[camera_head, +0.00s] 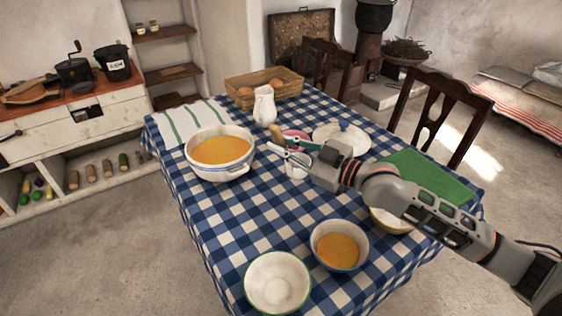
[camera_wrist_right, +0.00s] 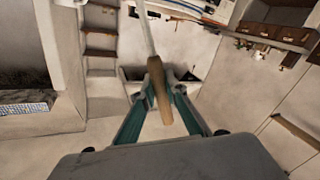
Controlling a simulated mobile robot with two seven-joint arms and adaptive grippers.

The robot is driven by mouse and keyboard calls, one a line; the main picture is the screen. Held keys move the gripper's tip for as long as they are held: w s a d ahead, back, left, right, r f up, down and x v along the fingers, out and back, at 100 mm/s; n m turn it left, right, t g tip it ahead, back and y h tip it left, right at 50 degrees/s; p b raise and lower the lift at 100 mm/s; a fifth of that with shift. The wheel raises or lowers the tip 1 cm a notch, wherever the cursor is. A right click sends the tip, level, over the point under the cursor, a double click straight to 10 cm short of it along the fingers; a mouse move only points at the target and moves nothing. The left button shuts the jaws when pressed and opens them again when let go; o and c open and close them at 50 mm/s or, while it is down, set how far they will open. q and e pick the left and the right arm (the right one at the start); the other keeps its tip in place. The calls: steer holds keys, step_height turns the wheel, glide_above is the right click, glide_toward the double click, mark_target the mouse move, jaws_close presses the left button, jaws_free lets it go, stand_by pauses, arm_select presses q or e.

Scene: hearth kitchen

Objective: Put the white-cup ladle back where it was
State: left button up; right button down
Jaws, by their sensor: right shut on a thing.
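My right gripper (camera_head: 282,145) is over the table, shut on the wooden handle of the ladle (camera_head: 276,133). In the right wrist view the brown handle (camera_wrist_right: 160,92) lies between the fingertips (camera_wrist_right: 164,88), and a pale thin shaft runs from it to the top edge. The ladle's cup is not visible in either view. A large white tureen (camera_head: 238,168) of orange soup stands to the left of the gripper. My left gripper is not in view.
A white jug (camera_head: 264,106), a bread basket (camera_head: 290,87) and a white lid (camera_head: 345,134) stand farther back. A soup bowl (camera_head: 340,250), an empty green-rimmed bowl (camera_head: 278,284) and a yellow bowl (camera_head: 388,222) are in front. The checked cloth (camera_head: 240,210) is clear between tureen and bowls.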

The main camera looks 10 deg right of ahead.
step_height(320, 180, down, 5)
steer(key=shift+f+b, duration=0.2)
steer(key=shift+b, duration=0.45)
steer(key=c, duration=2)
jaws_free()
steer(key=shift+c, duration=0.2)
steer(key=shift+r, duration=0.1)
steer(key=v, duration=1.2)
steer(key=shift+p, duration=0.3)
